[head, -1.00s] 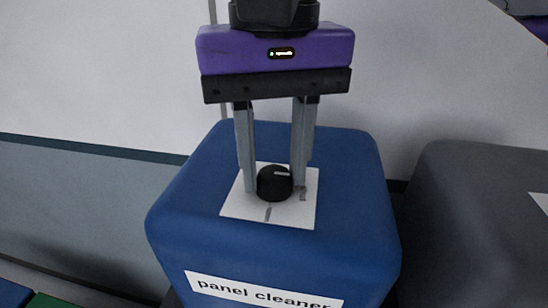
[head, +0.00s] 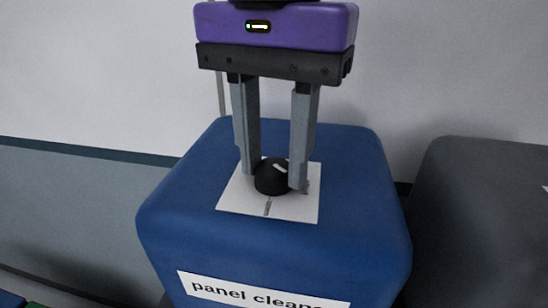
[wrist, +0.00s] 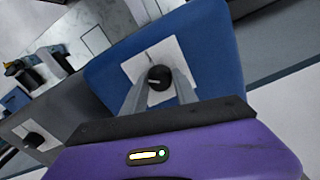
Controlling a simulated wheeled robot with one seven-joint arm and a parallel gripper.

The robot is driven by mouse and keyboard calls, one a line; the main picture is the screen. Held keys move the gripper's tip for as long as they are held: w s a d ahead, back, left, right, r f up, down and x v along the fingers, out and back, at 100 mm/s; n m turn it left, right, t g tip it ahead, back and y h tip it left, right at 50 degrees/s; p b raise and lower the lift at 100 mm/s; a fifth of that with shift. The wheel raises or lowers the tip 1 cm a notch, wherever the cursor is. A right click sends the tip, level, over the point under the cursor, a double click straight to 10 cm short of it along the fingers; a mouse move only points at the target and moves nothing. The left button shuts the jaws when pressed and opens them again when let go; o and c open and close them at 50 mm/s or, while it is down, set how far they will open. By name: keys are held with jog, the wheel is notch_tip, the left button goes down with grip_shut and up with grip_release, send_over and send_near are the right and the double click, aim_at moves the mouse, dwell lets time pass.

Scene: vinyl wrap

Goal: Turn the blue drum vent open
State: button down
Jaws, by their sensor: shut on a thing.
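The blue drum (head: 350,225) stands in front of me with a white label reading "panel cleaner" (head: 262,292) on its front. On its top is a white square plate (head: 290,208) with a round black vent knob (head: 271,178) that has a pale pointer line. Grey marks show on the plate near the knob. My gripper (head: 273,175) points down with its two grey fingers shut on the knob, one on each side. In the wrist view the knob (wrist: 159,78) sits between the fingertips, and the blue drum (wrist: 215,50) surrounds the plate.
A dark grey drum (head: 480,215) stands close on the right; the wrist view shows its own black knob (wrist: 33,140) on a white plate. A pale wall (head: 430,60) rises behind. Green and blue items show at the lower left edge.

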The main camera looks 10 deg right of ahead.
aim_at(274, 165)
jog(key=m+b, duration=0.1)
jog(key=m, duration=0.4)
jog(key=shift+m, duration=0.3)
jog(key=m+b, duration=0.1)
jog(key=m, duration=0.3)
jog(key=shift+m, duration=0.4)
jog(key=c, duration=1)
grip_release()
jog(key=shift+o, duration=0.2)
jog(key=shift+r, duration=0.1)
notch_tip(274, 165, up, 8)
jog(key=p, duration=0.6)
jog(key=shift+f, duration=0.2)
